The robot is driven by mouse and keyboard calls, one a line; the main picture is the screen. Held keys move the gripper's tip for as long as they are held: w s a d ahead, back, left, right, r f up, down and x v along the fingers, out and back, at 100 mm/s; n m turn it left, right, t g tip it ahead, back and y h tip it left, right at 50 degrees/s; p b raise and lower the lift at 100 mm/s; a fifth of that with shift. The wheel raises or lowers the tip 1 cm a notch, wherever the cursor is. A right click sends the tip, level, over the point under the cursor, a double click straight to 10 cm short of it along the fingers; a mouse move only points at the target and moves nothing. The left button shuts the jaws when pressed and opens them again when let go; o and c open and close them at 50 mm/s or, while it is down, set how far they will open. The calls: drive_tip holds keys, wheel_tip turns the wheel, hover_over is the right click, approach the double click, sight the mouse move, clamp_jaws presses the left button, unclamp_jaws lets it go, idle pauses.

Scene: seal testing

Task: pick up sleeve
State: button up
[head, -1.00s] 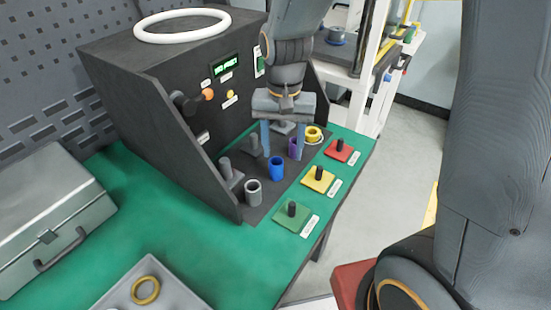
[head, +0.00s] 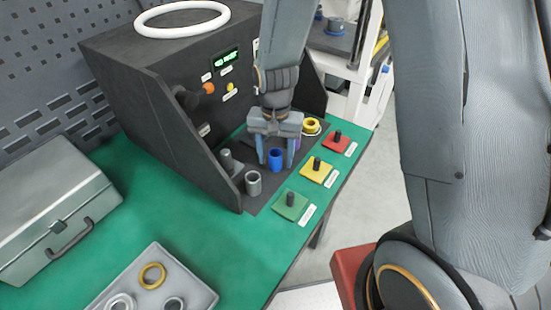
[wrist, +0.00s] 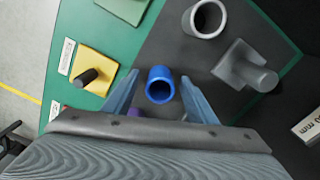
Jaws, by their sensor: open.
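Several sleeves stand on the dark base of the test machine. The blue sleeve (head: 275,158) stands upright, and in the wrist view the blue sleeve (wrist: 160,85) shows its open top between my fingers. My gripper (head: 275,158) is open, with its fingers pointing down on either side of the blue sleeve. In the wrist view my gripper (wrist: 158,92) has a gap on both sides of it. A grey sleeve (head: 253,183) stands to its left, also seen in the wrist view (wrist: 205,18). A purple sleeve (wrist: 134,112) is mostly hidden by my gripper.
Green (head: 290,205), yellow (head: 318,171) and red (head: 338,142) plates with black pegs line the table's right edge. A yellow sleeve (head: 311,126) is behind my gripper. The black machine housing (head: 150,85) rises at left. A grey tray (head: 190,280) holds rings.

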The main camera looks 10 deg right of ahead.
drive_tip(key=c, duration=1.3)
